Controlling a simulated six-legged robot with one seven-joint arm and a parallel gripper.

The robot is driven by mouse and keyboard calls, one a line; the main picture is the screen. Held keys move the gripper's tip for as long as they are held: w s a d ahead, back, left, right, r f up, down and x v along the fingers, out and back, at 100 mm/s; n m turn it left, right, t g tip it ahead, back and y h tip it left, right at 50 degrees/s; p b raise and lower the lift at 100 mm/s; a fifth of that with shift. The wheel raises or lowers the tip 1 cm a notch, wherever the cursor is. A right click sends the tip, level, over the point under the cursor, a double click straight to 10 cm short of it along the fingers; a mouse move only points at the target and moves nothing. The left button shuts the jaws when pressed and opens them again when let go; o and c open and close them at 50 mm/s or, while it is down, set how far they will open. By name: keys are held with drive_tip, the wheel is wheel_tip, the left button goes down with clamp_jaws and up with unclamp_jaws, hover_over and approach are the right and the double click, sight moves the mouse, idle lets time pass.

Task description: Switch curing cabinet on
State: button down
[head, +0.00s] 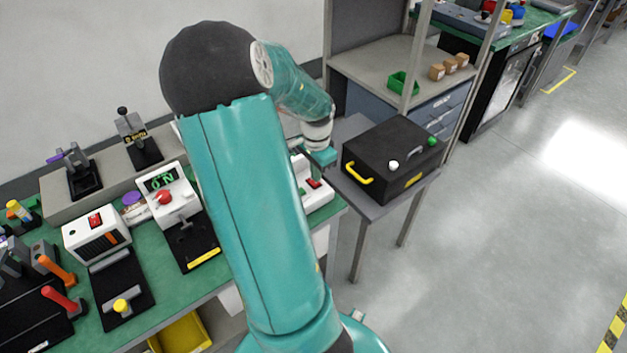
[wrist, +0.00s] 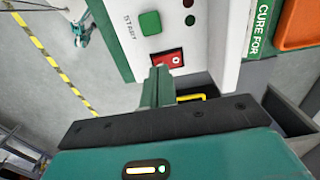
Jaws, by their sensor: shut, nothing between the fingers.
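A white unit with a red rocker switch (wrist: 168,60) and a green START button (wrist: 150,23) fills the top of the wrist view. A green label beside it reads "CURE FOR". In the head view the white unit (head: 318,198) stands at the right end of the green bench, partly hidden by my arm, with its red switch (head: 313,183) showing. My gripper (wrist: 160,72) is shut and empty, its fingertips right by the rocker. I cannot tell whether they touch it. My gripper's teal hand (head: 322,157) shows above the unit in the head view; its fingertips are unclear.
A black box (head: 390,155) with a yellow handle (head: 360,182) stands on a small grey table close to the right. Other white units (head: 96,235) and black fixtures crowd the bench left of my arm. The floor on the right is clear.

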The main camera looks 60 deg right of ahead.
drive_tip(key=shift+f, duration=0.9)
idle(0.7)
drive_tip(key=shift+r, duration=3.5)
